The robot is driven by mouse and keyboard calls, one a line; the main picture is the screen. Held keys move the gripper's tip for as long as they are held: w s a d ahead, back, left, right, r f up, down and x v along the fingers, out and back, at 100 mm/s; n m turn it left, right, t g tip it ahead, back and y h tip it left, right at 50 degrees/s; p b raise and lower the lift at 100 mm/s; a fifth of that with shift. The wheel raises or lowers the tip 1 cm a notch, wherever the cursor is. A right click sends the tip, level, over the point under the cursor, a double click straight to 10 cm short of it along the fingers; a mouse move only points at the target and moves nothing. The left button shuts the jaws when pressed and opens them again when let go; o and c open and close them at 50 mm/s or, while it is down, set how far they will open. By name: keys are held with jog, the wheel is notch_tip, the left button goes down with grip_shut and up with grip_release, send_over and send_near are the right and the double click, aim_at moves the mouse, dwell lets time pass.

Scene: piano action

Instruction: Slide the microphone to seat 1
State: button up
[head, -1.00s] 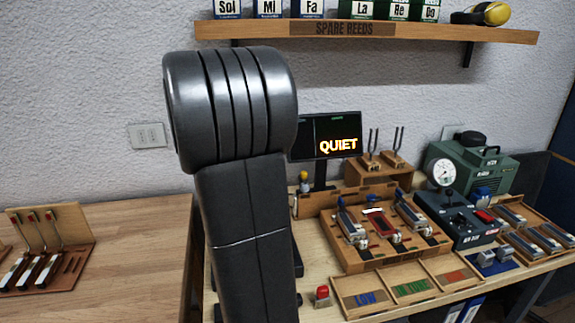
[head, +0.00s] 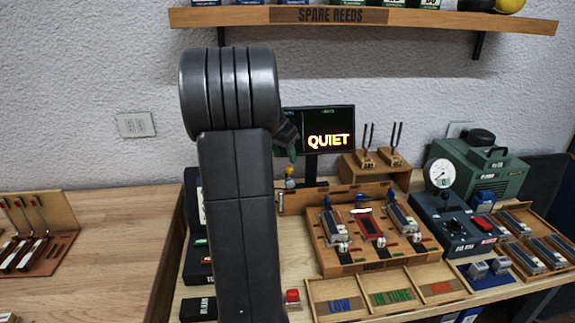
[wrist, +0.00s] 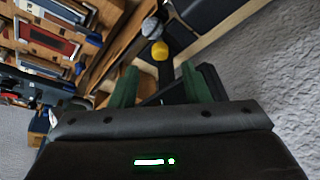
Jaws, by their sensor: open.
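The likely microphone, a small piece with a yellow body and grey top (head: 290,178), stands at the left end of the wooden rack (head: 335,262), just right of my arm. In the wrist view its yellow part (wrist: 160,50) and grey ball lie beyond my fingertips, roughly between them. My gripper (wrist: 160,85) is open and empty, with two green fingers apart. In the head view a green finger (head: 292,150) shows right of my arm, above the microphone; the rest is hidden. The rack holds several reed pieces in its seats; seat numbers are not readable.
A screen (head: 329,128) reading QUIET stands behind the rack. Label trays (head: 390,297) lie in front. A shelf (head: 400,18) hangs above.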

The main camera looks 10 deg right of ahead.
aim_at(289, 168)
jog(key=shift+x, duration=2.75)
grip_shut()
